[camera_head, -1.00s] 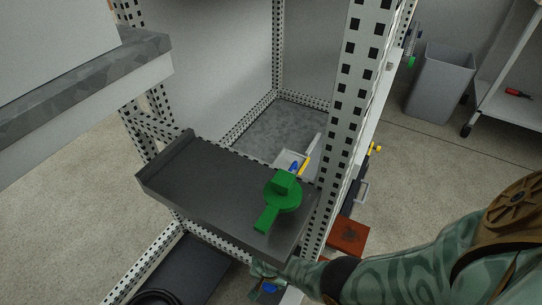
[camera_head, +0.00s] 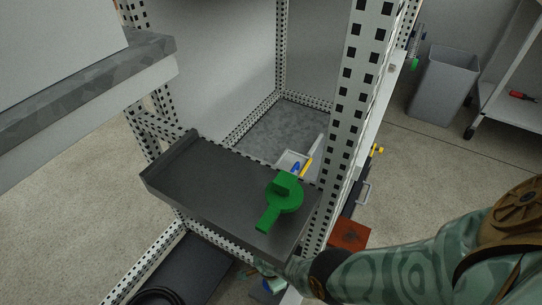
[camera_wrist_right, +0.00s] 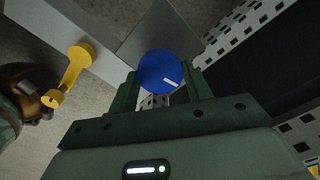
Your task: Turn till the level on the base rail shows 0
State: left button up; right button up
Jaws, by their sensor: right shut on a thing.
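A round blue knob (camera_wrist_right: 160,71) with a white line mark sits between the green fingers of my right gripper (camera_wrist_right: 163,88) in the right wrist view. The fingers are shut on it, and the white line points to the lower right. In the head view my right arm reaches in from the right, and its gripper is mostly hidden under the dark shelf; a bit of blue (camera_head: 274,286) shows below there. The base rail and its level cannot be made out clearly, and no reading is legible. My left gripper is not in view.
A green lever with a round disc (camera_head: 286,194) rests on the dark shelf (camera_head: 205,180) in the perforated cabinet frame (camera_head: 346,120). A yellow handle (camera_wrist_right: 70,75) is left of the knob in the wrist view. A grey bin (camera_head: 443,88) and a trolley stand at the right.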

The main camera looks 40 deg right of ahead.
jog(key=shift+a+m, duration=0.1)
jog(key=shift+m, duration=0.2)
jog(key=o, duration=1)
